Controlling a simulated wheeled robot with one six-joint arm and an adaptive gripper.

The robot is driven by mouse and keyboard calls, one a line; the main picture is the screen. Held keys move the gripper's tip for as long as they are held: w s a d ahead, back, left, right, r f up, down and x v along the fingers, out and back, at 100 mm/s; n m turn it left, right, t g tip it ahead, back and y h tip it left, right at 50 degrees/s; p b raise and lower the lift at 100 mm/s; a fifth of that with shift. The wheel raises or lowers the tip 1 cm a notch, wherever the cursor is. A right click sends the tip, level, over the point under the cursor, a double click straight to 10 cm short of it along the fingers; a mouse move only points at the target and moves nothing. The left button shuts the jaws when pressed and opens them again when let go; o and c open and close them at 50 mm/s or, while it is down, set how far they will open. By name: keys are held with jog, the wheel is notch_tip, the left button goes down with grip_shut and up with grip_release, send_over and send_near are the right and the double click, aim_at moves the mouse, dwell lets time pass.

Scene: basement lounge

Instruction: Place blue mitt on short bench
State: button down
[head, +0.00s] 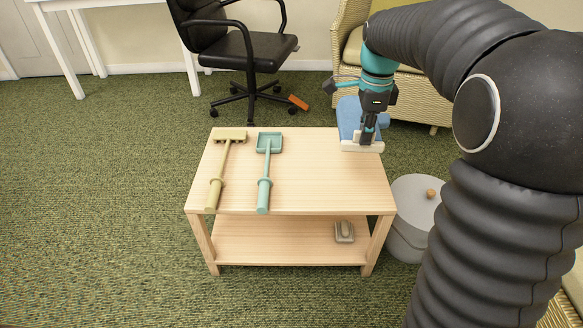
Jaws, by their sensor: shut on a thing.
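The blue mitt (347,118) with a pale cuff (350,146) is at the far right corner of the short wooden bench (310,185). My gripper (368,138) points down and is shut on the mitt at its cuff. The cuff overlaps the bench top's far right edge in the picture, and the blue part extends beyond the far edge. I cannot tell whether the mitt touches the bench top. My gripper hides part of the mitt.
A yellow brush (221,165) and a teal dustpan-like tool (266,170) lie on the bench's left half. A small grey object (344,232) sits on the lower shelf. A grey lidded bin (412,215) stands at right. An office chair (240,48) and wicker armchair (418,97) stand behind.

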jog(key=s+d+f+b, duration=0.1)
jog(key=s+d+f, duration=0.35)
jog(key=f, duration=0.25)
jog(key=b, duration=0.1)
send_over(347, 188)
jog(key=shift+n, duration=0.3)
notch_tip(347, 188, down, 8)
jog(key=shift+r, duration=0.25)
jog(key=shift+f+b, duration=0.4)
jog(key=shift+f, duration=1.6)
jog(key=c, duration=1.2)
grip_release()
jog(key=shift+f, duration=0.1)
